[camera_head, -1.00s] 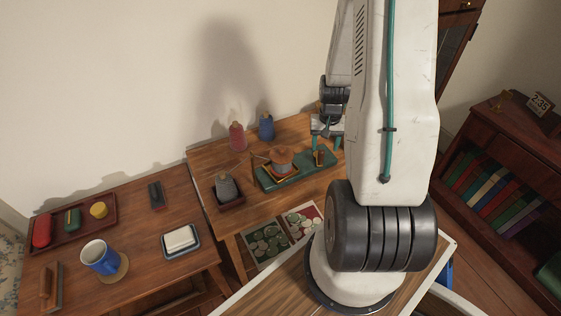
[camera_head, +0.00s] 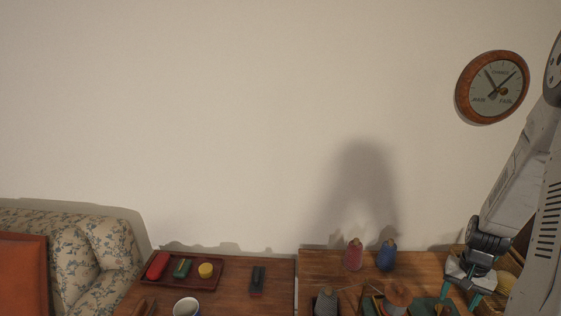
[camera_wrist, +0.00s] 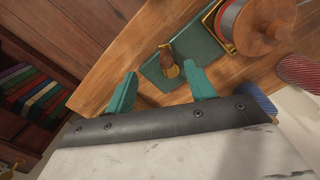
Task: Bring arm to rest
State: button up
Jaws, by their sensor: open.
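My gripper (camera_head: 460,290) is at the lower right of the head view, over the right end of the wooden table (camera_head: 319,264). In the wrist view its two teal fingers (camera_wrist: 160,90) stand wide apart with nothing between them. Beyond the fingers is a green base (camera_wrist: 200,45) with a small brown knob (camera_wrist: 166,55) on it, and a spool winder (camera_wrist: 262,24) sits at its end. My gripper looks apart from these things. My arm rises along the right edge of the head view.
A red spool (camera_head: 353,255) and a blue spool (camera_head: 386,256) stand at the table's back. A bookshelf (camera_wrist: 40,60) shows in the wrist view.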

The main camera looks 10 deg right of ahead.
jog(key=s+a+r+n, duration=0.3)
jog(key=s+a+r, duration=0.1)
jog(key=a+r, duration=0.5)
jog(key=s+a+r+n+t, duration=0.1)
jog(key=s+a+r, duration=0.3)
jog(key=a+r, duration=0.6)
jog(key=s+a+r+n, duration=0.4)
jog(key=a+r, duration=0.5)
jog(key=r, duration=0.3)
jog(key=shift+s+a+n+t, duration=0.3)
jog(key=shift+s+t, duration=0.05)
jog(key=shift+t, duration=0.05)
